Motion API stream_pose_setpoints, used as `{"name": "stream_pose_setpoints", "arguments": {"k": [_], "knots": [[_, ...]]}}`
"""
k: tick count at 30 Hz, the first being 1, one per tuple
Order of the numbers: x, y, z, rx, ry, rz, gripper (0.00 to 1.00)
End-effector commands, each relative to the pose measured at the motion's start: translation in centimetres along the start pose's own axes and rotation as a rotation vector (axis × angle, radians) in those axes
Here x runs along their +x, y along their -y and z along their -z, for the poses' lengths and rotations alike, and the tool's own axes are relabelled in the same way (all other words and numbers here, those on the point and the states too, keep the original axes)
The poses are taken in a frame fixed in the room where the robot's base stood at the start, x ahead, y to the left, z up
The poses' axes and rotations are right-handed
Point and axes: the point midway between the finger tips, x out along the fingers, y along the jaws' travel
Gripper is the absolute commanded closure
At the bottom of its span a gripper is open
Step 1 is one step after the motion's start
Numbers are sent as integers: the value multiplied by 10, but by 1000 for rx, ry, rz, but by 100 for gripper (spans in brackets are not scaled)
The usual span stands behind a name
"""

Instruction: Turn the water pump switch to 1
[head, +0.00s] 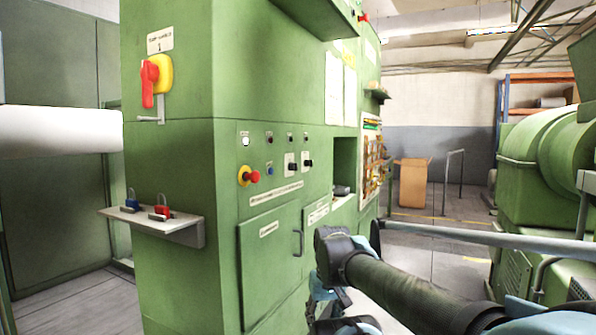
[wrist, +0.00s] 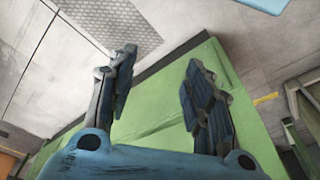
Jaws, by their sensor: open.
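The green cabinet (head: 230,100) carries a control panel with two black rotary switches, a left one (head: 291,166) and a right one (head: 307,164), each on a pale plate. Their labels are too small to read, so I cannot tell which one is the water pump switch or where it points. In the wrist view my gripper (wrist: 160,68) is open, with two blue-grey fingers spread and nothing between them. Part of my arm shows low in the head view, below and right of the panel, apart from the switches.
A red emergency button (head: 253,177) sits left of the switches, and a red-and-yellow main switch (head: 153,77) is on the side face. A shelf (head: 185,222) with two padlocks juts out at left. A grey rail (head: 480,237) and green machine (head: 545,165) stand at right.

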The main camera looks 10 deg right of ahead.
Motion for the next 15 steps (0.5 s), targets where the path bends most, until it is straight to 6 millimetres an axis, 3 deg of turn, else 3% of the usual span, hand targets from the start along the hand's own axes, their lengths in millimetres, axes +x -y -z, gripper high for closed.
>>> {"name": "stream_pose_setpoints", "arguments": {"k": [8, 15], "knots": [[-40, 29, 51, 65, 25, 202, 53], [-90, 48, 126, 117, 0, 459, 53]]}}
